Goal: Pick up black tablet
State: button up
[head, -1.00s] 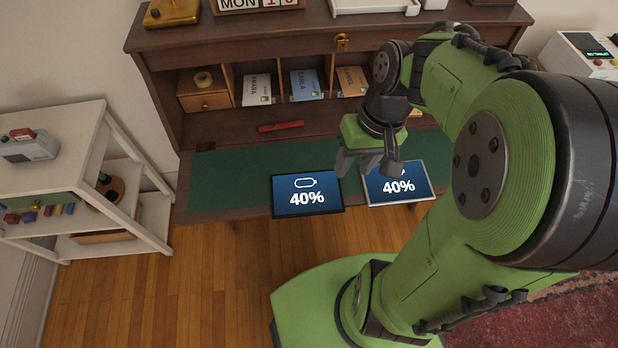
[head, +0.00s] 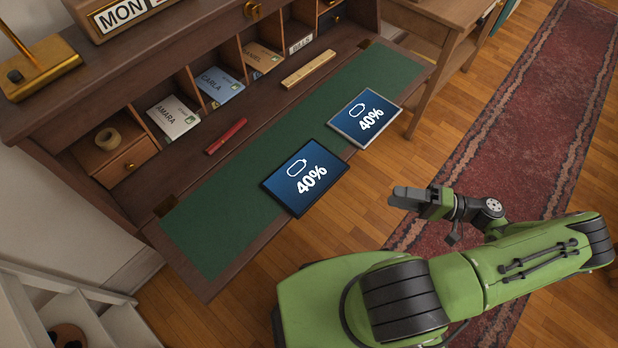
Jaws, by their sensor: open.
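The black tablet (head: 305,177) has a black frame and a blue screen reading 40%. It lies flat on the green desk mat, its near side at or slightly past the desk's front edge. A similar tablet with a silver-white frame (head: 364,118) lies just to its right, also reading 40%. My gripper (head: 398,198) is empty and off the desk, to the right of the black tablet, above the floor and rug. Its jaws are seen from the side, and they are open. Nothing covers either tablet.
The desk's green mat (head: 225,222) is bare at the left. A red pen-like object (head: 226,136) and a wooden ruler (head: 308,69) lie behind the tablets. Pigeonholes hold name cards, and a small drawer (head: 127,162) sits at left. A white shelf (head: 75,310) stands lower left.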

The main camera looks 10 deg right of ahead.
jog(key=b+x, duration=0.1)
jog(key=x, duration=1.4)
jog(key=shift+a+b, duration=0.2)
jog(key=shift+b, duration=0.15)
jog(key=shift+s+r, duration=0.1)
grip_shut()
